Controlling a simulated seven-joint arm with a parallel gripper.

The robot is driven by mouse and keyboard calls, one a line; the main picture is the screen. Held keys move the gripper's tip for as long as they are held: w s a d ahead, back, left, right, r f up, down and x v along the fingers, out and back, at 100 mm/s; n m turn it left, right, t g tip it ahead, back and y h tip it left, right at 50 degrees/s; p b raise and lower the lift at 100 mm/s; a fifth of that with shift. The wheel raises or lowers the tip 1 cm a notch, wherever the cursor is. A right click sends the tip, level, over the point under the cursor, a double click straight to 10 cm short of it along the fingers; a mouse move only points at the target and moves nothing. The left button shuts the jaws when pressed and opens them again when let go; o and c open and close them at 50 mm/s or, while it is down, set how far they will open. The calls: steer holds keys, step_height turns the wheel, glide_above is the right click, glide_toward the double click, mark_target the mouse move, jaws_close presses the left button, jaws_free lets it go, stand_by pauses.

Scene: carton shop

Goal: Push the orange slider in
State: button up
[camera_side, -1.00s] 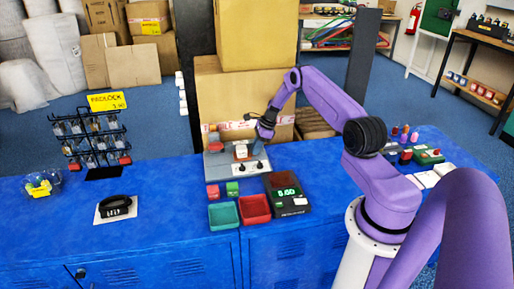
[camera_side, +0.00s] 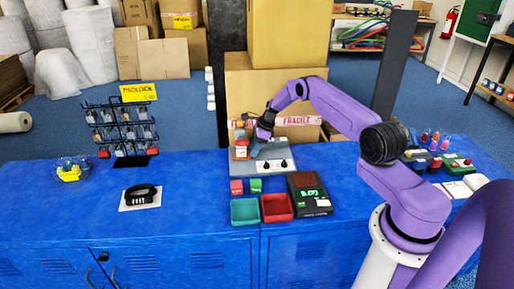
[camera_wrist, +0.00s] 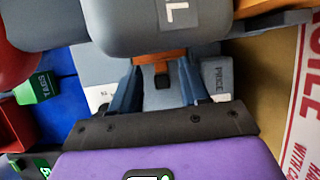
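The orange slider (camera_wrist: 176,67) shows in the wrist view as a short orange band on a grey unit, with a small dark square at its middle. A grey rounded body with a white label hides what lies behind it. My gripper (camera_wrist: 160,78) has its two blue fingers apart on either side of the band's middle; contact cannot be told. The arm hides part of the panel there, so the slider is not clear.
Cardboard boxes (camera_side: 285,92) stand behind.

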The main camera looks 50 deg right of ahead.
steer(key=shift+s+d, duration=0.1)
steer(key=shift+d, duration=0.05)
steer(key=shift+s+d+r, duration=0.1)
steer(key=shift+d+r, duration=0.05)
steer(key=shift+r, duration=0.25)
steer(key=v, duration=1.6)
steer(key=shift+r, duration=0.25)
